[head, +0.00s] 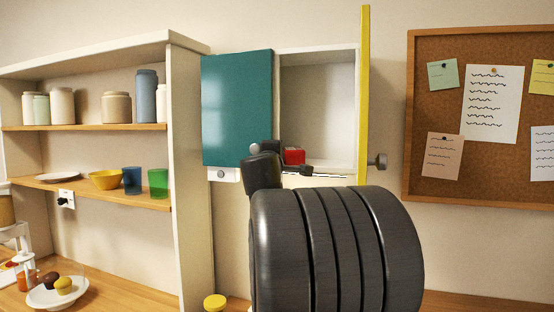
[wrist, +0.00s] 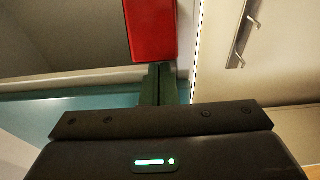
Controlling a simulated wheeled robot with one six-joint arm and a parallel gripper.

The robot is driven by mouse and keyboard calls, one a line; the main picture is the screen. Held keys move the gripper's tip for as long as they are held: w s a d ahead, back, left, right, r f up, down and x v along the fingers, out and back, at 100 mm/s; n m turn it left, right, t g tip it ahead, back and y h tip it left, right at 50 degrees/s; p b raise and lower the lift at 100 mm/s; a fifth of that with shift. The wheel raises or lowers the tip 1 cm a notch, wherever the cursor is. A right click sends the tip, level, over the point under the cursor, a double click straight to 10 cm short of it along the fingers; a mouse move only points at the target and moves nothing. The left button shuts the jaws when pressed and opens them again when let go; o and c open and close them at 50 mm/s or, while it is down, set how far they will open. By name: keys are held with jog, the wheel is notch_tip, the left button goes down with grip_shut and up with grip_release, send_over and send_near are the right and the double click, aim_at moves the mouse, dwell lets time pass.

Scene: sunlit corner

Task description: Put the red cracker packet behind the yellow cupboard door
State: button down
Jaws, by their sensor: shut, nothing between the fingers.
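The red cracker packet (head: 293,156) is inside the open white cupboard compartment, low at its left side, partly hidden by my arm. In the wrist view the red packet (wrist: 150,28) lies just beyond my fingertips. In the head view my arm hides most of the gripper.
A teal door (head: 237,108) covers the left compartment. The white cupboard wall (head: 320,85) shows empty room above the packet. A shelf unit (head: 186,180) with jars and cups stands at the left. A corkboard (head: 425,100) hangs at the right.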

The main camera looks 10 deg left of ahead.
aim_at(304, 159)
jog(key=shift+w, duration=0.35)
jog(key=shift+d, duration=0.1)
jog(key=d, duration=0.2)
jog(key=w+d+b, duration=0.1)
jog(key=d, duration=0.1)
jog(key=w+d+b, duration=0.1)
jog(key=d, duration=0.2)
jog(key=shift+d, duration=0.1)
jog(key=shift+s, duration=0.1)
jog(key=shift+f, duration=0.1)
